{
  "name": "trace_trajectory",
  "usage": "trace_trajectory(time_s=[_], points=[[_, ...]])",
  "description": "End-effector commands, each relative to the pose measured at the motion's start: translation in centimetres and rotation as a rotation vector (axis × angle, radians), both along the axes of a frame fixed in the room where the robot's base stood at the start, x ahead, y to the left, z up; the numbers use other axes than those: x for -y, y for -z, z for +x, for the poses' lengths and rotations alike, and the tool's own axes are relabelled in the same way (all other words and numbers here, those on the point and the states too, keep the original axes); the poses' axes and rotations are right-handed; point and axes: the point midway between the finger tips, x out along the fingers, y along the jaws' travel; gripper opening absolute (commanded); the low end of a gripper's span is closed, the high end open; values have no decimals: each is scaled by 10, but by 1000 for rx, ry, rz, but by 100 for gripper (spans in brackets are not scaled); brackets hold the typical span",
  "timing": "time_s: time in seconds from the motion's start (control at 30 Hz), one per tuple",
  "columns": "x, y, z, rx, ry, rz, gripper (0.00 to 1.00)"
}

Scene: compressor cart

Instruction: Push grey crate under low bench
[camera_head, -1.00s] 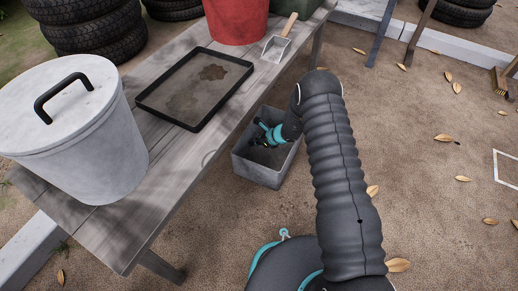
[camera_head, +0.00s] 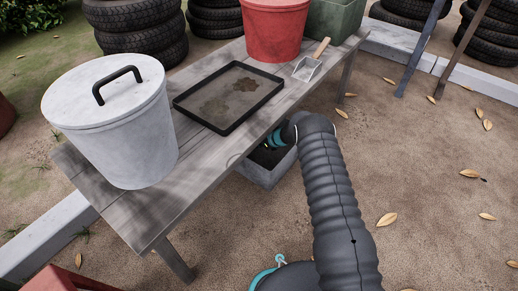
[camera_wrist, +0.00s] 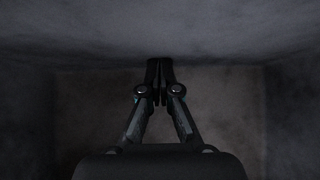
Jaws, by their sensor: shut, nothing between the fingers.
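The grey crate (camera_head: 272,179) stands on the ground at the near side of the low wooden bench (camera_head: 131,205). Its left and far part is hidden below the bench top, and its near corner shows outside the edge. My gripper (camera_head: 270,143) reaches down inside the crate, its teal part just showing at the bench edge. In the wrist view my gripper (camera_wrist: 160,64) is shut and empty, its fingertips at a grey crate wall (camera_wrist: 160,35). Whether they touch it I cannot tell for sure.
Bench legs (camera_head: 346,77) stand at the ends. Open dirt lies to the right.

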Motion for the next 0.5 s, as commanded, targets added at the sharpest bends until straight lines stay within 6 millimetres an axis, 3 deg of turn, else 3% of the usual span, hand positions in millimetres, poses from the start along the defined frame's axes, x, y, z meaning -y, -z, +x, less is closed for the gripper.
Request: trace_trajectory(time_s=[0.27,0.5], points=[[-12,0,-2,1,-13,0,0],[-7,-9,-4,0,-13,0,0]])
